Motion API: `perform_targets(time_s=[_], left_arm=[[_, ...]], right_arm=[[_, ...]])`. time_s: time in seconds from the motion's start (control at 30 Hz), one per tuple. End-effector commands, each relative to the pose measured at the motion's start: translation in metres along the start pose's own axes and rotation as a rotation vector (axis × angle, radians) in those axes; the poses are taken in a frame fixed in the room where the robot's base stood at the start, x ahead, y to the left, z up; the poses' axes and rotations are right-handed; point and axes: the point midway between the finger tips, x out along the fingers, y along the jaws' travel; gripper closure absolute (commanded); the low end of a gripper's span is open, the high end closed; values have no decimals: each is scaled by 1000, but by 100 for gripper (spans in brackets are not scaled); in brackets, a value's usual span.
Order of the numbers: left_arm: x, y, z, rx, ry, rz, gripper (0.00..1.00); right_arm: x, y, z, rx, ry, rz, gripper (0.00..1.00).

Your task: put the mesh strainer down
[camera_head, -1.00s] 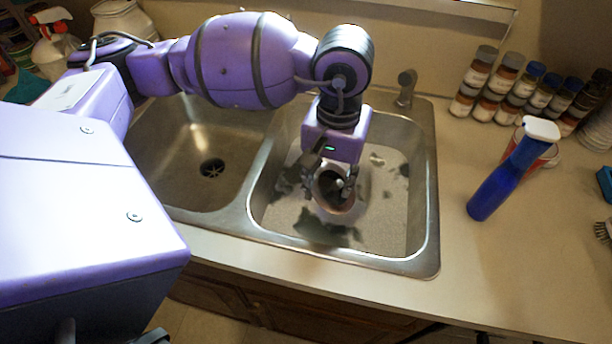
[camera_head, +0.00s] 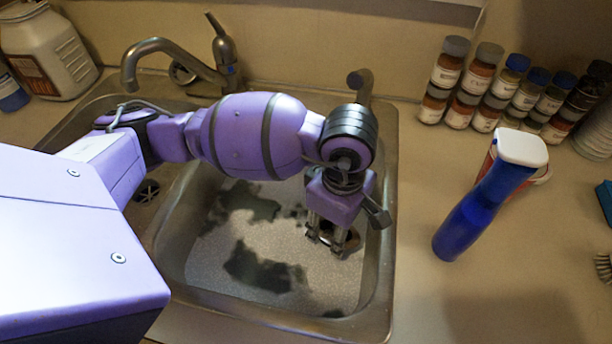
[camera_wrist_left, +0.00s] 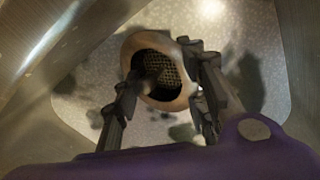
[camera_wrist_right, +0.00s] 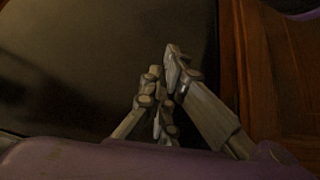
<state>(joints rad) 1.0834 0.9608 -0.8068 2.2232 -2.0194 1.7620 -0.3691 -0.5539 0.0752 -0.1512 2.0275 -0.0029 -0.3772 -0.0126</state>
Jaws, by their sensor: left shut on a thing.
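The mesh strainer (camera_wrist_left: 180,97) shows in the left wrist view as a round thing with a pale rim and a dark mesh inside. My left gripper (camera_wrist_left: 160,95) is shut on it, one finger on each side. In the head view the left gripper (camera_head: 335,240) is over the right part of the right sink basin (camera_head: 210,255), and the strainer is mostly hidden behind it. I cannot tell whether the strainer touches the basin floor. My right gripper (camera_wrist_right: 165,75) shows only in its wrist view, with its fingertips close together and nothing visible between them.
A blue spray bottle (camera_head: 485,200) with a white top stands on the counter right of the sink. Several spice jars (camera_head: 480,75) line the back right. A faucet (camera_head: 170,55) and a white jug (camera_head: 50,50) are at the back left. The basin's left and middle floor is clear.

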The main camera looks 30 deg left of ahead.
Motion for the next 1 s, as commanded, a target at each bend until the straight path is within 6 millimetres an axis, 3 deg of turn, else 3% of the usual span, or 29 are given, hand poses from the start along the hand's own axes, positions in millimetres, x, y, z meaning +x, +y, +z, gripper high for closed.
perform_targets(time_s=[0.5,0.87,0.9,1.0], left_arm=[[59,2,0,3,0,3,100],[65,2,0,5,0,5,100],[65,2,0,5,0,5,60],[64,2,0,5,0,6,46]], right_arm=[[1,-1,3,2,-6,-1,100],[3,-1,6,1,-10,-1,100],[3,-1,6,1,-9,-1,100],[3,-1,4,1,-6,-1,100]])
